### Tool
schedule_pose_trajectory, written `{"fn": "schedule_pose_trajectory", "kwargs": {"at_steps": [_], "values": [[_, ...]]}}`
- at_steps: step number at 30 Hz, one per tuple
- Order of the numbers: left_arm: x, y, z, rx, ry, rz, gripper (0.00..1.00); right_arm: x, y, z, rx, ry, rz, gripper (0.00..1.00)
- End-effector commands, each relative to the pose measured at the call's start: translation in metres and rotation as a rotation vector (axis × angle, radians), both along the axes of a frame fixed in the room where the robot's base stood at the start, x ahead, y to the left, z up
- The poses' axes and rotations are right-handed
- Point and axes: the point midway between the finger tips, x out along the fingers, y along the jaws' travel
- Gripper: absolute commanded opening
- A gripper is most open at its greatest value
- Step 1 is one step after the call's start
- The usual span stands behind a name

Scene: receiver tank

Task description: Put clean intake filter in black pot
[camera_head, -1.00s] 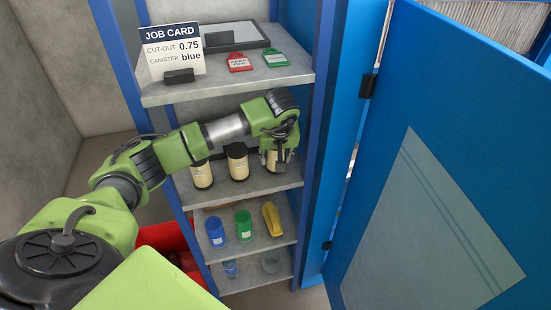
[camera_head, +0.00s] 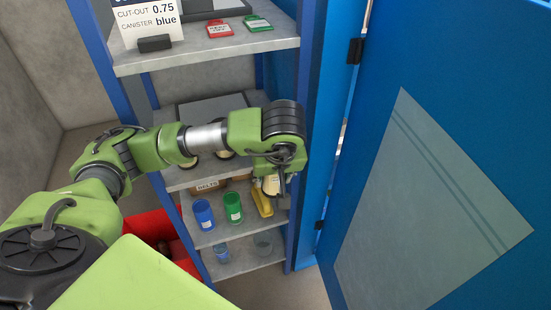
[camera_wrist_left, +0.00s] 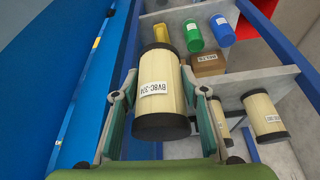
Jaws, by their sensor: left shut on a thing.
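A cream cylindrical filter with black end caps and a white label (camera_wrist_left: 158,92) is held between the fingers of my left gripper (camera_wrist_left: 159,78) in the left wrist view. In the head view the held filter (camera_head: 271,186) is partly hidden behind my left gripper (camera_head: 279,185), which hangs at the right front of the shelf unit. Two similar filters, one in the wrist view at right (camera_wrist_left: 262,113) and one beside it (camera_wrist_left: 216,122), stand on the middle shelf. I cannot make out a black pot. My right gripper is not in view.
Below stand a blue canister (camera_head: 203,214), a green canister (camera_head: 233,207) and a yellow object (camera_head: 262,203). The open blue door (camera_head: 450,150) is at right. A red bin (camera_head: 152,228) is at lower left. A job card (camera_head: 146,19) stands on the top shelf.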

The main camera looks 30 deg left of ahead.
Motion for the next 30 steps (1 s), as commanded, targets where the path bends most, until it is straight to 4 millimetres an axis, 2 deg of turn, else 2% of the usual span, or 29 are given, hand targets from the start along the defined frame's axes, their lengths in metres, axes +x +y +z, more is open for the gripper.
{"fn": "schedule_pose_trajectory", "kwargs": {"at_steps": [8,11,18,21,30], "values": [[-0.007,-0.008,0.003,-0.002,-0.001,-0.024,0.17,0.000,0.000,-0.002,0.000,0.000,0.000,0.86],[-0.006,-0.018,0.014,-0.009,0.000,-0.130,0.17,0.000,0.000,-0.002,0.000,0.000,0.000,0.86],[-0.012,-0.054,0.050,-0.010,0.002,-0.545,0.17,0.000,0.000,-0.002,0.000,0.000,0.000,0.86],[-0.015,-0.063,0.058,-0.002,-0.001,-0.658,0.17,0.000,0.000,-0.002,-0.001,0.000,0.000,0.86],[-0.018,-0.067,0.063,0.002,-0.001,-0.721,0.17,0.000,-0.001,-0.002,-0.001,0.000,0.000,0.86]]}}
